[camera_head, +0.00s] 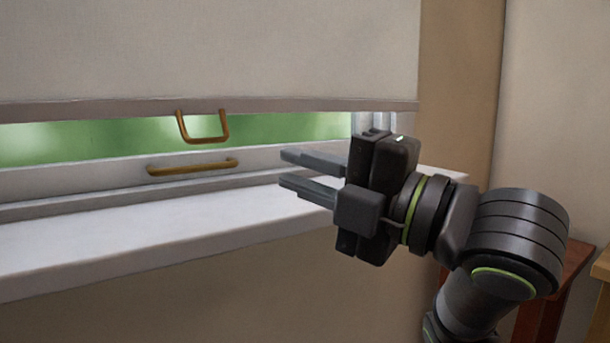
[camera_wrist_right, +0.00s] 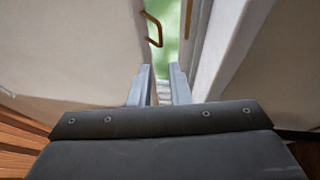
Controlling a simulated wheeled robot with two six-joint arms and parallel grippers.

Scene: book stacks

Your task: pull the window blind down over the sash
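The pale window blind (camera_head: 220,48) hangs over most of the window, and its lower bar (camera_head: 300,105) leaves a narrow strip of green glass showing. A brass U-shaped pull (camera_head: 204,138) hangs from that bar. The white sash (camera_head: 90,179) below carries a flat brass handle (camera_head: 192,168). My right gripper (camera_head: 283,168) is open and empty, in front of the sill to the right of both brass handles and apart from them. In the right wrist view the blind (camera_wrist_right: 70,50), its pull (camera_wrist_right: 153,29) and my right fingers (camera_wrist_right: 159,72) show, with nothing between the fingers. My left gripper is not seen.
A white sill (camera_head: 150,237) juts out below the sash. A tan wall strip (camera_head: 455,90) and a pale panel (camera_head: 555,90) stand to the right. Reddish-brown wooden furniture (camera_head: 579,265) is at the lower right, behind my right arm. The space in front of the blind is clear.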

